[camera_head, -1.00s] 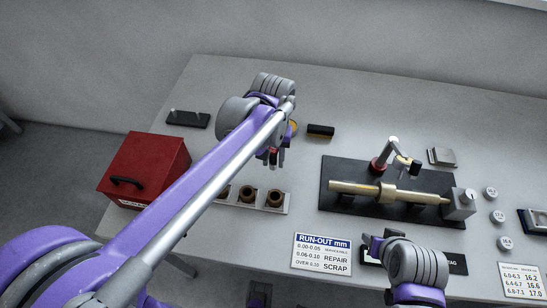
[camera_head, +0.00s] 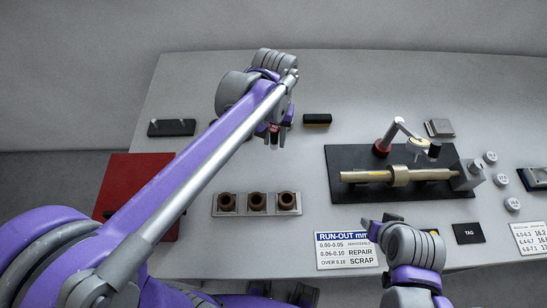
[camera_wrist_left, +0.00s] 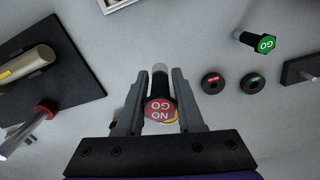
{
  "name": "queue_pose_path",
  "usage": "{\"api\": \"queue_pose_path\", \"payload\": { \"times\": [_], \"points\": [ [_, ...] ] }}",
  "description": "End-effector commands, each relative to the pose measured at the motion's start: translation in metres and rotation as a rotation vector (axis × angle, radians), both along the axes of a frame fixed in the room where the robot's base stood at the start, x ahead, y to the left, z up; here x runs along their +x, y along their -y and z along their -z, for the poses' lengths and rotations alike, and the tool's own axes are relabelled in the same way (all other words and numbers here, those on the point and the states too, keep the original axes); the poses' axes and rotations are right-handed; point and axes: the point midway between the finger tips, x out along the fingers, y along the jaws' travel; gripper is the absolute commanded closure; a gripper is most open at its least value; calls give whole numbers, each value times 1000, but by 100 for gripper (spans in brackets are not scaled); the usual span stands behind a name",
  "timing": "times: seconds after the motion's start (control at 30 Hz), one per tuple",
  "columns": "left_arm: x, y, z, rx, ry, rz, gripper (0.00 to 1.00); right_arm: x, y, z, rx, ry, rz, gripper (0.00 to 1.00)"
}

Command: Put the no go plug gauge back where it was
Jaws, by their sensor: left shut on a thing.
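My left gripper (camera_head: 275,133) is shut on the no go plug gauge, whose red end (camera_wrist_left: 160,110) with "NO GO" lettering faces the left wrist camera. Its black handle and pale tip lie between the fingers. In the head view only a small red part (camera_head: 274,129) of it shows, held over the table. In the left wrist view a green-ended GO gauge (camera_wrist_left: 266,43) lies at upper right.
A black block with two pins (camera_head: 172,127) stands at the left. A tray of brown cups (camera_head: 257,211) is nearer me, beside a red box (camera_head: 125,180). A black-and-yellow block (camera_head: 317,120) lies right of the left gripper. The run-out fixture (camera_head: 345,205) is further right.

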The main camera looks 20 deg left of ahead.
Motion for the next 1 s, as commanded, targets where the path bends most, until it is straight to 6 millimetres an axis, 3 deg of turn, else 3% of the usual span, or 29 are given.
{"api": "queue_pose_path", "payload": {
  "times": [0.2,0.6,1.0],
  "points": [
    [0,0,40,0,0,0,100,-1,0,4,0,-2,0,50],
    [0,0,86,0,0,-1,100,-3,0,8,0,-5,0,50],
    [0,0,92,0,-1,0,100,-4,0,11,0,-7,0,50]
  ]
}}
